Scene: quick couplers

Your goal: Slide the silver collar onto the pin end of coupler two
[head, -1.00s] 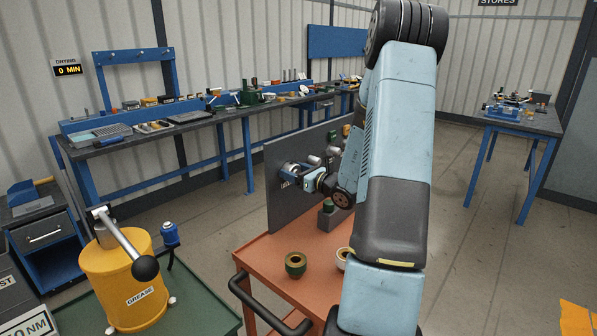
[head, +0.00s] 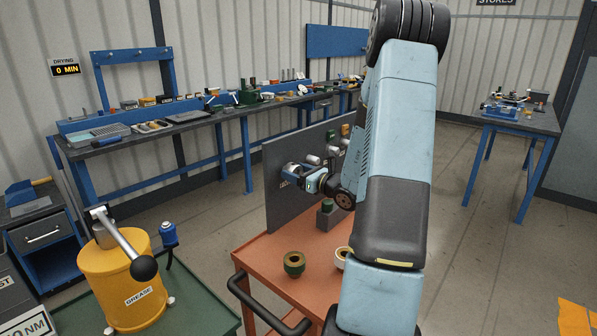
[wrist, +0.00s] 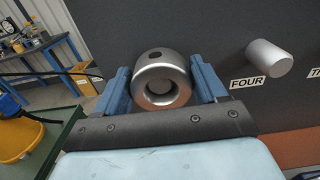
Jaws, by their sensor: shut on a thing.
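The silver collar (wrist: 160,80) is between the two blue fingers of my gripper (wrist: 164,84) in the wrist view, its open bore facing the camera. A round grey face shows inside the bore; I cannot tell whether it is a pin end. My gripper (head: 297,173) is close to the dark upright panel (head: 281,222) in the head view, where the collar is hard to make out. A silver stub (wrist: 268,58) stands out from the panel to the right of the collar, beside the label FOUR. The label for coupler two is not readable in either view.
The panel stands on an orange trolley (head: 262,262). A brass and green ring (head: 294,263) and a pale ring (head: 343,258) lie on the trolley top, the pale one partly behind my arm. A yellow grease pot (head: 125,280) stands at the left.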

